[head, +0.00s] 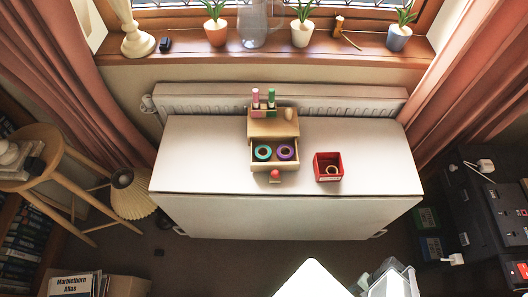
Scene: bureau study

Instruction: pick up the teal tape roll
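The teal tape roll (256,153) lies in the left half of the pulled-out drawer (275,168) of a small wooden chest (273,129) on the white table. A purple tape roll (285,145) lies beside it on the right, in the same drawer. The teal roll is seen from above, with nothing over it. White and grey parts of my own arm show at the bottom edge of the head view, well short of the table. My gripper's fingertips cannot be made out in this view.
A red box (328,154) holding a tan ring stands right of the drawer. Pink and green bottles (270,97) stand on the chest. The drawer's red knob (275,174) points forward. The white table (205,165) is bare left of the chest. A stool (37,150) stands far left.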

